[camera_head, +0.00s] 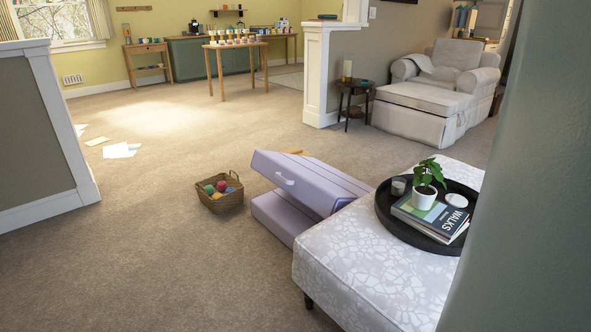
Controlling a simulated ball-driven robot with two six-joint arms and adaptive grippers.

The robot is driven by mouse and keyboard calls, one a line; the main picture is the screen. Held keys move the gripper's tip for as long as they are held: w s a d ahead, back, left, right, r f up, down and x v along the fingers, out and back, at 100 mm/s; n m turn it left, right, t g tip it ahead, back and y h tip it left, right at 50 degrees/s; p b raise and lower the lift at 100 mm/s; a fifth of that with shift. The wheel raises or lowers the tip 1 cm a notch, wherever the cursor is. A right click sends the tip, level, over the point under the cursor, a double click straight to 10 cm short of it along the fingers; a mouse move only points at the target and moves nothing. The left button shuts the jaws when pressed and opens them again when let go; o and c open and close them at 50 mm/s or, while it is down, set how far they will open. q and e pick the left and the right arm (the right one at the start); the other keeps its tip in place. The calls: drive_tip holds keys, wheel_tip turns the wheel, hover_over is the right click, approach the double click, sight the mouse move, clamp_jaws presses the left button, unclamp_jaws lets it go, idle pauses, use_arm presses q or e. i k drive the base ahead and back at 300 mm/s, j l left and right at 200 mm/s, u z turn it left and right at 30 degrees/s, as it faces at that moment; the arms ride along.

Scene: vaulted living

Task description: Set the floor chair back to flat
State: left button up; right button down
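The floor chair (275,222) is lilac and sits on the carpet near the middle of the view. Its upper padded section (308,178) slants above the lower section, with a dark wedge-shaped gap between them. The ottoman hides the chair's right end. A small yellow-orange thing shows behind its far edge; I cannot tell what it is. Neither of my grippers is in view.
A patterned ottoman (350,262) stands close in front, bearing a black tray (388,213) with a plant and books. A wicker basket (222,203) of yarn balls is left of the chair. A grey-green wall (535,200) blocks the right. Carpet at left is open.

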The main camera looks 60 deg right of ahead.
sight(325, 190)
drive_tip(key=i+l+z, duration=0.15)
drive_tip(key=i+z, duration=0.2)
drive_tip(key=i, duration=0.2)
drive_tip(key=i+z, duration=0.4)
drive_tip(key=i+j+z, duration=0.35)
drive_tip(key=i, duration=0.3)
drive_tip(key=l, duration=0.1)
